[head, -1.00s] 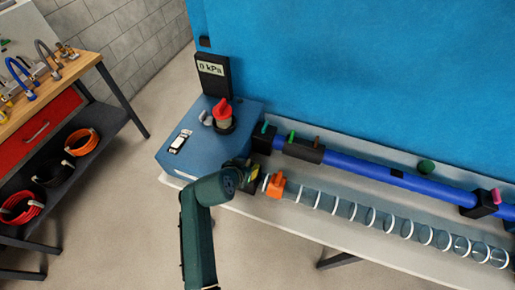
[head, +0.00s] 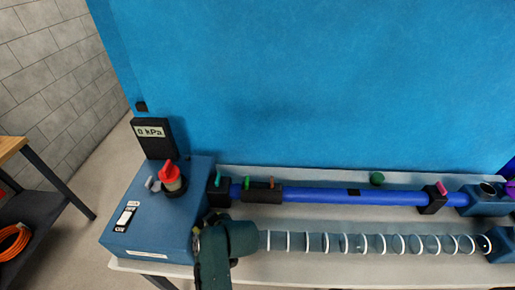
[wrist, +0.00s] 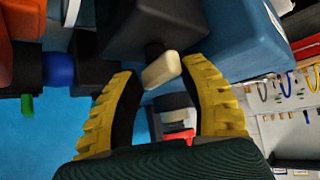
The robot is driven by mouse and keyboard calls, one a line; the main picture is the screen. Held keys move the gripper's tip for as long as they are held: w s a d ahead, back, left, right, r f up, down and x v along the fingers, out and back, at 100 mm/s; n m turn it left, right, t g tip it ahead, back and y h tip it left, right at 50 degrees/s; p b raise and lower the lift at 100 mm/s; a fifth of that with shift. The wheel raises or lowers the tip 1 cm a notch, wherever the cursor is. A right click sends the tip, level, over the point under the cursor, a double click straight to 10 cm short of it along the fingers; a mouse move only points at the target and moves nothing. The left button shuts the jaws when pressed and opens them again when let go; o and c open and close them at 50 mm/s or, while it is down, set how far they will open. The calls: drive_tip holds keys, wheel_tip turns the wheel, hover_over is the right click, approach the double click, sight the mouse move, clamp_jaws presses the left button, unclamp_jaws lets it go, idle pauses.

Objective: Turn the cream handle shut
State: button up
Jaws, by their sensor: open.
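The cream handle (wrist: 163,69) is a short pale bar on a dark stem under a black block (wrist: 150,27) in the wrist view. My gripper (wrist: 160,66) is open, with one yellow-ridged finger on each side of the handle. Small gaps seem to show between the fingers and the handle; I cannot tell whether either touches. In the head view my dark green arm covers the near end of the clear ringed duct, and the handle and fingertips are hidden.
A blue box (head: 150,222) carries a red knob (head: 169,173), a switch and a gauge (head: 152,133) reading 0 kPa. A blue pipe (head: 320,195) with coloured levers runs behind the clear duct (head: 325,243). An orange part (wrist: 20,20) is close by at the wrist view's upper left.

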drive_tip(key=n+g+b, duration=0.1)
drive_tip(key=n+b, duration=0.1)
drive_tip(key=n+g+y+b, duration=0.1)
drive_tip(key=n+b, duration=0.1)
drive_tip(key=shift+w+f+g+y+b, duration=0.15)
drive_tip(key=shift+f+g+y+b, duration=0.15)
drive_tip(key=shift+f+g+b, duration=0.1)
drive_tip(key=n+g+b, duration=0.2)
drive_tip(key=n+b, duration=0.1)
drive_tip(key=b, duration=0.2)
drive_tip(key=shift+r+n+g+y, duration=0.1)
drive_tip(key=shift+n+g+y, duration=0.2)
drive_tip(key=shift+g, duration=0.1)
drive_tip(key=w+a+r+p+v, duration=0.1)
drive_tip(key=p+v, duration=0.4)
drive_tip(key=v, duration=1.2)
drive_tip(key=w+d+r+m+t+h+p, duration=0.1)
drive_tip(key=w+d+r+m+t+p, duration=0.1)
drive_tip(key=r+p, duration=0.4)
drive_tip(key=w+d+r+m+t+h+p, duration=0.2)
drive_tip(key=r+m+t+p, duration=0.3)
drive_tip(key=r, duration=0.6)
drive_tip(key=shift+w+t+p, duration=0.25)
drive_tip(key=shift+t+p, duration=0.55)
drive_tip(key=shift+p, duration=0.35)
drive_tip(key=shift+d+r, duration=0.1)
drive_tip(key=shift+r, duration=0.05)
